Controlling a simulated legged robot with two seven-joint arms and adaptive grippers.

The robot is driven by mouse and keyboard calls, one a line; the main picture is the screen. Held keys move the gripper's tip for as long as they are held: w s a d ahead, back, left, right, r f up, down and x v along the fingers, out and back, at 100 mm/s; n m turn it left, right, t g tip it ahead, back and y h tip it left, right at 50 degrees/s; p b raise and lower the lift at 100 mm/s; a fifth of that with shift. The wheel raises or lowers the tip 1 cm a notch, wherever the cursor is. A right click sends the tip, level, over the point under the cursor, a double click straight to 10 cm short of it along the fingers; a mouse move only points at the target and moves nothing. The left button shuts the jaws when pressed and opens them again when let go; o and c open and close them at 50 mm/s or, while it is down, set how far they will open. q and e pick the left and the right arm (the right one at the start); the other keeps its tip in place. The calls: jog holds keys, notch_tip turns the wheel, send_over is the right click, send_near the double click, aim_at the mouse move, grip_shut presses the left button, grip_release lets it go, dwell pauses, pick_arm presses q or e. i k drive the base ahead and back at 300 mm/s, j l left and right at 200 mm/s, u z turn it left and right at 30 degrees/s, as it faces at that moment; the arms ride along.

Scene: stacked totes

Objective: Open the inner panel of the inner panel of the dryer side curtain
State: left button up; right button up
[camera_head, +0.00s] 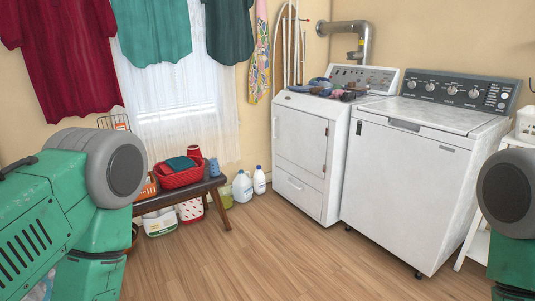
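A white front-loading machine, likely the dryer (312,118), stands against the back wall. Its upper front door panel (300,142) is closed, with a handle at the left side. A lower front panel (297,193) is also closed. A sheer white curtain (185,138) hangs over the window left of it. Which panel the task names as a side curtain's inner panel, I cannot tell. My green and grey arm parts show at the left and right edges. Neither gripper is in view.
A white washer (398,195) stands right of the dryer. A dark bench (180,193) holds a red basket (180,178), with bottles (242,187) beside it. Clothes lie on the dryer. Shirts (70,50) hang at upper left. The wooden floor (270,255) in front is clear.

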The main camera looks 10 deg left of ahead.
aim_at(185, 70)
jog(key=i+j+u, duration=0.1)
jog(key=i+u, duration=0.15)
jog(key=i, duration=0.9)
jog(key=i+l+u, duration=0.1)
jog(key=i+u, duration=0.15)
jog(key=i, duration=0.9)
